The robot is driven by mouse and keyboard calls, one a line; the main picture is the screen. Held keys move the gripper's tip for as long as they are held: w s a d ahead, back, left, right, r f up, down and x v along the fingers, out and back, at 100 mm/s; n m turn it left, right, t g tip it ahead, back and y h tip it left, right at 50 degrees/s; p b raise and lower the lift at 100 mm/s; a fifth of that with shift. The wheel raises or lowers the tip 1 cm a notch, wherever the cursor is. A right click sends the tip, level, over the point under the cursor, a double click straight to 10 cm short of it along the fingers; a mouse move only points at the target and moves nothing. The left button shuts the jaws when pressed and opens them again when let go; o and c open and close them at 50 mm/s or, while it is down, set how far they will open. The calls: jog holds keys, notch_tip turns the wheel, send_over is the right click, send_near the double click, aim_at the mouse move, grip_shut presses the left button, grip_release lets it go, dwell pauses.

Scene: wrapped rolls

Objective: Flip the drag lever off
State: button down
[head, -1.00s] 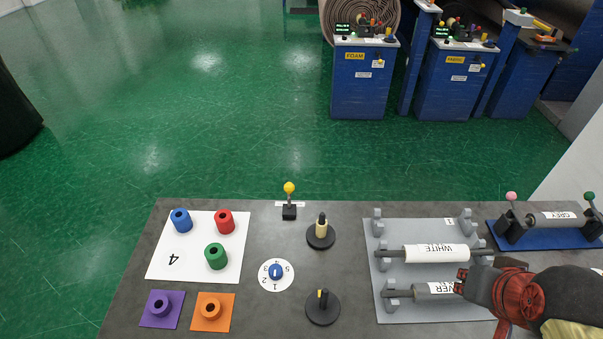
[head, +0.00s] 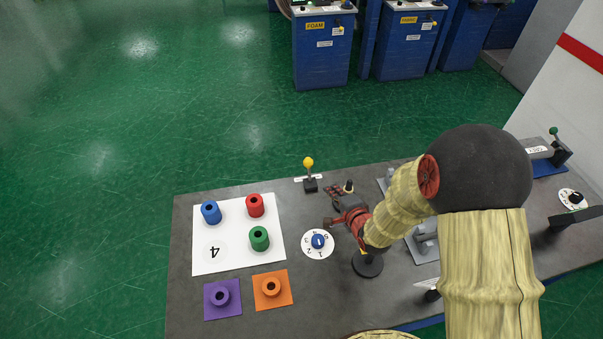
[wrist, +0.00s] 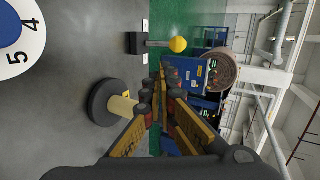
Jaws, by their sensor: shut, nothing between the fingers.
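A lever with a yellow ball (head: 308,163) on a small black base stands at the table's back edge, beside a white label too small to read. I take it for the drag lever. Its stick looks roughly upright. In the wrist view, the yellow ball (wrist: 178,44) and stick show ahead of the fingers, with the picture turned sideways. My gripper (head: 335,191) is shut and empty, in front of and slightly right of the lever, apart from it. Its fingers (wrist: 160,78) converge in the wrist view.
A round black stand with a beige post (wrist: 122,106) is close beside the fingers. A blue knob (head: 318,241) on a numbered dial lies left of my gripper. Blue, red and green (head: 259,238) rolls stand on a white sheet at left. My arm hides much of the table's right side.

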jog(key=b, duration=0.2)
send_near(309, 170)
jog(key=w+f, duration=0.2)
jog(key=f, duration=0.1)
jog(key=shift+w+d, duration=0.2)
jog(key=shift+d, duration=0.15)
jog(key=shift+w+a+r, duration=0.15)
jog(key=shift+w+r, duration=0.05)
jog(key=shift+w, duration=0.35)
jog(key=shift+w+a+r, duration=0.15)
jog(key=shift+w+a, duration=0.05)
jog(key=shift+w, duration=0.35)
jog(key=shift+w+a+r, duration=0.1)
jog(key=shift+w+a, duration=0.1)
jog(key=shift+w, duration=0.4)
jog(key=shift+w, duration=0.1)
